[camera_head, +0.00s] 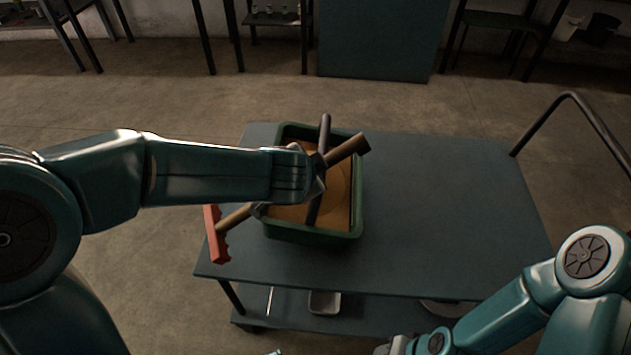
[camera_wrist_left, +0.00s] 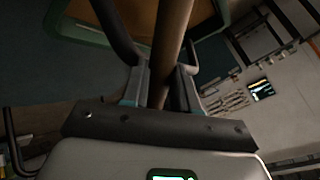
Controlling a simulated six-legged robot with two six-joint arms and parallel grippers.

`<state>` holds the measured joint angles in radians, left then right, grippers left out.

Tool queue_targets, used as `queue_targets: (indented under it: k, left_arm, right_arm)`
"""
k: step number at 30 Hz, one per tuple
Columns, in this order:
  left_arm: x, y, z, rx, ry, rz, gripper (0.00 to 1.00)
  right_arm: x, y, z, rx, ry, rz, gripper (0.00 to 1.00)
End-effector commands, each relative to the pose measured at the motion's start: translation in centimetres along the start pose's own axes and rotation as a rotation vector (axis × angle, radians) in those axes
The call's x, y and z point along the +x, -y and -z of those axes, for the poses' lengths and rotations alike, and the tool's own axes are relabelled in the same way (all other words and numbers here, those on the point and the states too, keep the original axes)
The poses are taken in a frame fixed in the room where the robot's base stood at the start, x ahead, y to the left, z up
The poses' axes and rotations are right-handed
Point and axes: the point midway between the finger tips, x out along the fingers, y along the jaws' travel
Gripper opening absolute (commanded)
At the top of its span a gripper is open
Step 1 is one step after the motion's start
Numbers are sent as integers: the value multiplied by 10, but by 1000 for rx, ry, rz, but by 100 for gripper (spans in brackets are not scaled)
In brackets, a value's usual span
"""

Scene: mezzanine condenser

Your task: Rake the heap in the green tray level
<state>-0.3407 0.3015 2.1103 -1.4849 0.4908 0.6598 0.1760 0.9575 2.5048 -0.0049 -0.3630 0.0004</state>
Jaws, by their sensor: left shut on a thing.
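The green tray (camera_head: 312,237) stands on the left half of a blue-grey cart top and holds orange-brown material (camera_head: 338,185). A curved line shows on its right part; my arm hides much of the rest. My left gripper (camera_head: 316,172) is over the tray, shut on the wooden handle of a rake (camera_head: 350,148). The handle also shows between the fingers in the left wrist view (camera_wrist_left: 170,45). The handle slants down left to a red toothed head (camera_head: 214,236), outside the tray's left wall. My right gripper (camera_head: 397,346) is partly cut off at the bottom edge.
A dark bar (camera_head: 325,130) crosses over the tray close to my left gripper. The cart top (camera_head: 440,210) is clear right of the tray. A cart push handle (camera_head: 588,110) rises at the right. A small metal pan (camera_head: 324,303) sits on the lower shelf.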

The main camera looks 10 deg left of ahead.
Motion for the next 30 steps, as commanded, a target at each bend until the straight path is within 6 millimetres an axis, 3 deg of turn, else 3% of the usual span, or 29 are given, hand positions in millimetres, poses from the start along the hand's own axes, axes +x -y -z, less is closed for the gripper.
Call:
queue_targets:
  k: [1,30]
  left_arm:
    - [9,-14,-12,10,20,-34,0]
    - [-1,30,-64,13,15,-27,0]
  right_arm:
    - [4,-2,0,0,0,0,43]
    - [6,-2,0,0,0,0,43]
